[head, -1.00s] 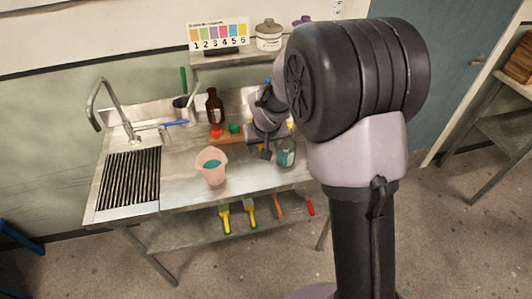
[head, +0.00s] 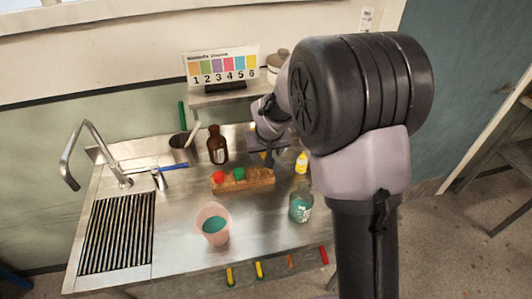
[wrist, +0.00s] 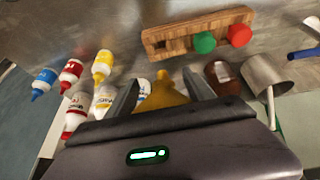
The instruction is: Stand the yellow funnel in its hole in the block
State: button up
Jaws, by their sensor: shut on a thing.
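The wooden block (head: 258,181) lies on the steel counter; it also shows in the wrist view (wrist: 210,25). A red funnel (wrist: 239,35) and a green funnel (wrist: 204,43) sit in it side by side. Beside the green one, a dark opening (wrist: 180,44) shows in the block's top. My gripper (wrist: 160,92) is shut on the yellow funnel (wrist: 161,97), which shows between the fingers, its lower part hidden by my gripper. The block is apart from the fingers. In the head view my gripper (head: 269,158) is behind the block; I cannot make out the yellow funnel there.
A brown bottle (head: 217,146) and a grey metal cup (head: 182,146) stand behind the block. A pink bucket (head: 213,226) and a clear bottle with teal liquid (head: 300,208) stand in front. A yellow-tipped bottle (head: 302,161) is at right.

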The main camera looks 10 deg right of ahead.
jog(key=shift+f+b, duration=2.25)
jog(key=shift+f, duration=0.5)
jog(key=shift+b, duration=0.45)
jog(key=shift+f, duration=0.15)
jog(key=shift+f+b, duration=0.3)
jog(key=shift+b, duration=0.15)
jog(key=shift+f+b, duration=0.8)
jog(key=shift+f, duration=0.05)
jog(key=o, duration=1.5)
jog(key=p+v, duration=0.5)
jog(key=v, duration=1.2)
jog(key=shift+s+d+r+p, duration=0.1)
jog(key=shift+r+p, duration=0.15)
jog(key=shift+p, duration=0.05)
